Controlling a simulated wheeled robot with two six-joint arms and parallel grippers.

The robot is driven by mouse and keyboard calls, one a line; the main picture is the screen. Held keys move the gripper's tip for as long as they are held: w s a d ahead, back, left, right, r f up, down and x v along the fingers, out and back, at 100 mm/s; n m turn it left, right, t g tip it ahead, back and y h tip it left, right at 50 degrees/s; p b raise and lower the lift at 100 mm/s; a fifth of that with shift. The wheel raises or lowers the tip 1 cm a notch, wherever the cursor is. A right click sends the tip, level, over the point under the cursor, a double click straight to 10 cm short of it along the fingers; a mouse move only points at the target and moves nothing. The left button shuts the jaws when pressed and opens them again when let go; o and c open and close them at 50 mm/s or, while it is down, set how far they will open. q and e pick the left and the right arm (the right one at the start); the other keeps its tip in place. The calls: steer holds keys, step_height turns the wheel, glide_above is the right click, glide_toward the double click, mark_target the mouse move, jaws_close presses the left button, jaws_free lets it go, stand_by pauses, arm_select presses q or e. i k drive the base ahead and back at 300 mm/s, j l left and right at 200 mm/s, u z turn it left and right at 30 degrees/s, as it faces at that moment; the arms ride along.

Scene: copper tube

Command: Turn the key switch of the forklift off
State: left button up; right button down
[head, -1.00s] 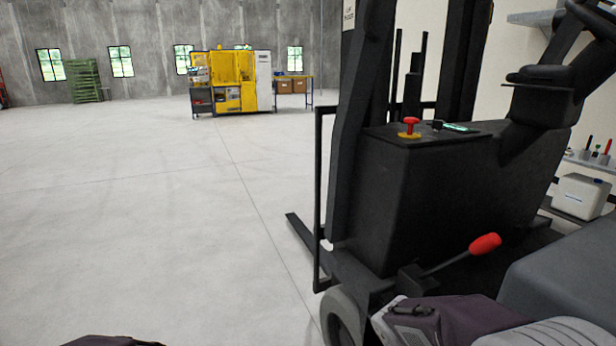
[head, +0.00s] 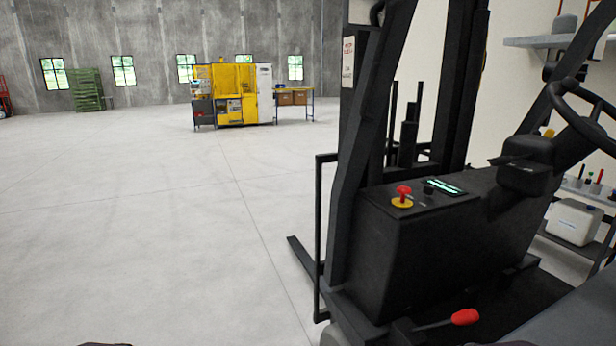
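The forklift's black console (head: 400,240) stands right of centre. On its top is a red mushroom button on a yellow base (head: 403,196). Just right of it is a small dark knob-like part (head: 428,190), which looks like the key switch; its key and its turned position are too small to tell. Behind it a small display (head: 446,187) glows green. Neither of my grippers is in view.
The steering wheel (head: 585,115) and a red-tipped lever (head: 465,317) are right of and below the console. The dark mast (head: 365,150) rises behind it. Open floor (head: 130,230) lies to the left. A yellow machine (head: 237,80) stands far back.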

mark_target(429, 191)
steer(key=i+j+z, duration=0.1)
steer(key=i, duration=0.35)
steer(key=i+j, duration=0.15)
steer(key=i, duration=0.35)
steer(key=l+z, duration=0.05)
